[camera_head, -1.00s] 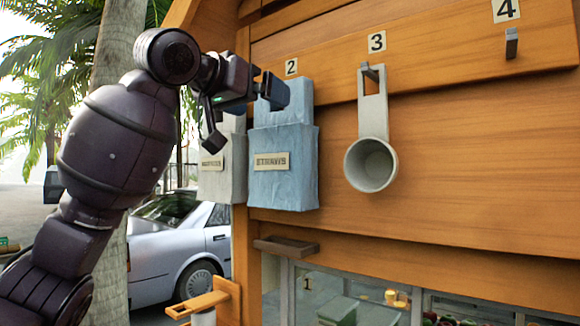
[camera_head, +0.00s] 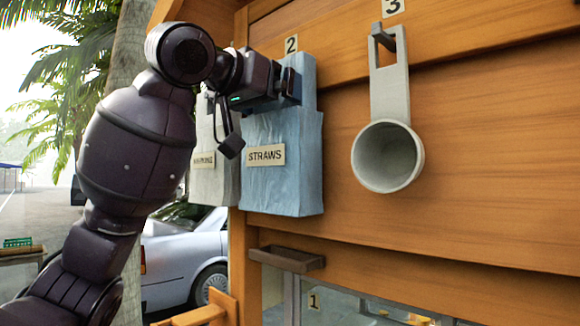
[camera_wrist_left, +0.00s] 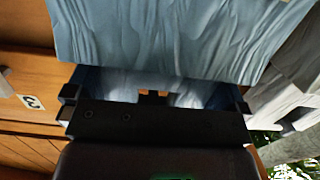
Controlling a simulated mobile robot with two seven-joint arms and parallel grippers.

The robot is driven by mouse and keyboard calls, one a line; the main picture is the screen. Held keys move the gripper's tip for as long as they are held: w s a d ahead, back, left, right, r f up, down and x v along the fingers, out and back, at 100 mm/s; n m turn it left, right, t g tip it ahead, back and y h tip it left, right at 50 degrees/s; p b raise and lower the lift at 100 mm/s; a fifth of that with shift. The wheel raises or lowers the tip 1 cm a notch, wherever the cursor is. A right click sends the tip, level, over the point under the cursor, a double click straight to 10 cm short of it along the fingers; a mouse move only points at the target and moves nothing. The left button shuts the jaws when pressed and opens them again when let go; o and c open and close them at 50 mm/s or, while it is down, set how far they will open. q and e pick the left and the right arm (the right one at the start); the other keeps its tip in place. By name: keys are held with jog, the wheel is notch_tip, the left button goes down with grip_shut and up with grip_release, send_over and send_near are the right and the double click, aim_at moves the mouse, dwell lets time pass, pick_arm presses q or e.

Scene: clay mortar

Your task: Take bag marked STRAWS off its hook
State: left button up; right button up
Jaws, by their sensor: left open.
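The blue bag marked STRAWS (camera_head: 290,185) hangs on the orange wooden wall under the number 2. Its label faces me. My left gripper (camera_head: 290,86) is in front of the bag's narrower upper part, with its jaws open. In the left wrist view the bag (camera_wrist_left: 185,38) fills the top, and a pale-blue part of it shows between the spread fingers of the gripper (camera_wrist_left: 155,98). I cannot tell whether the fingers touch it. The hook is hidden. My right gripper is in neither view.
A grey-white bag (camera_head: 210,180) hangs close on the left, partly behind my wrist. A grey cup holder (camera_head: 390,157) hangs on a hook to the right, under the number 3. A small brown ledge (camera_head: 287,259) juts out below the blue bag.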

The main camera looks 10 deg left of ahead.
pick_arm(q)
jog(key=shift+w+d+f, duration=0.1)
jog(key=shift+w+d, duration=0.15)
jog(key=shift+w, duration=0.15)
jog(key=shift+s+a, duration=0.1)
jog(key=c, duration=1.5)
jog(key=shift+r, duration=0.2)
